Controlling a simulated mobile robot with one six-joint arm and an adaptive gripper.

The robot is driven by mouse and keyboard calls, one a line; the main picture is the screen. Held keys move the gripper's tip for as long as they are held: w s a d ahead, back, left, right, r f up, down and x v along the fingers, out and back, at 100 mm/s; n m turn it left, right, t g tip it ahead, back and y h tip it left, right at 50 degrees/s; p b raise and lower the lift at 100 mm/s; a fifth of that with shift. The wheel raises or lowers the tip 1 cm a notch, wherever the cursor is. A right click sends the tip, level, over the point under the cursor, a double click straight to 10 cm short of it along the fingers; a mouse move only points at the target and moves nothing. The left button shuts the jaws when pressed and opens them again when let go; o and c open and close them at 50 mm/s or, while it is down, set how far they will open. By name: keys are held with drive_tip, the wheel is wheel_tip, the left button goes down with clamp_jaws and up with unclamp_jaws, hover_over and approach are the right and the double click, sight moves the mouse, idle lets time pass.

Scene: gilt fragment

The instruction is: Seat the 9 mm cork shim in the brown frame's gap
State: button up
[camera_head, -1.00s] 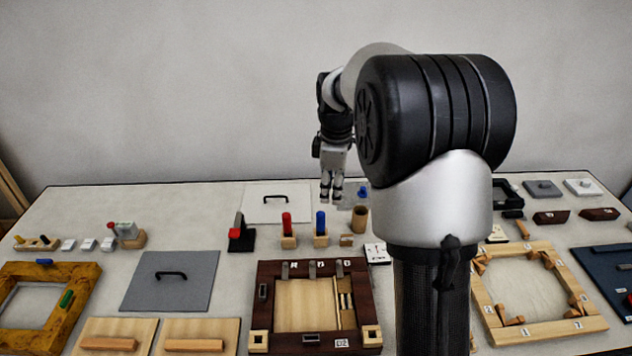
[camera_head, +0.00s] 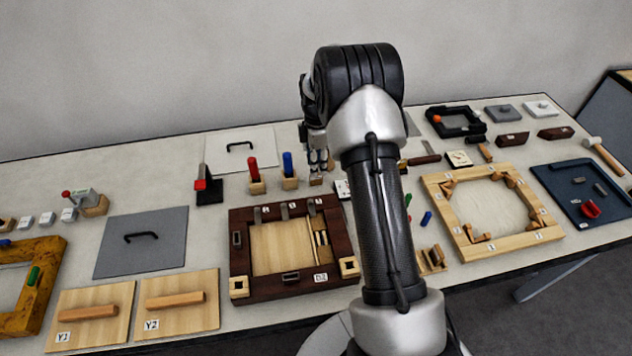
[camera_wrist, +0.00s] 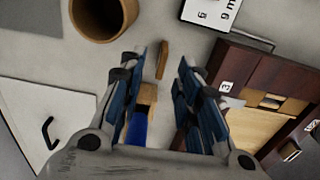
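The dark brown frame (camera_head: 240,271) lies on the bench with a pale panel inside. A narrow gap (camera_head: 320,236) with small light pieces shows along the panel's right side. The frame also shows at the right of the wrist view (camera_wrist: 253,68). A thin cork-coloured piece (camera_wrist: 163,60), apparently the shim, stands between my open fingertips in the wrist view. My gripper (camera_wrist: 168,66) is open, fingers pointing down, with no clear contact on the piece. In the head view my gripper (camera_head: 318,168) is behind the frame, over a small tan piece (camera_head: 316,180).
A blue-handled tool (camera_head: 288,165) and a red-handled one (camera_head: 254,172) stand close left of my gripper. A cork cup (camera_wrist: 103,14) and a white label card (camera_wrist: 215,10) are near the fingers. A pale wooden frame (camera_head: 440,205) lies right.

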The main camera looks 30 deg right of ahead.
sight(316, 184)
drive_tip(key=shift+a+f+b, duration=0.15)
drive_tip(key=shift+f+b, duration=0.75)
drive_tip(key=shift+f, duration=2.2)
drive_tip(key=shift+s, duration=0.1)
drive_tip(key=shift+c, duration=0.2)
clamp_jaws()
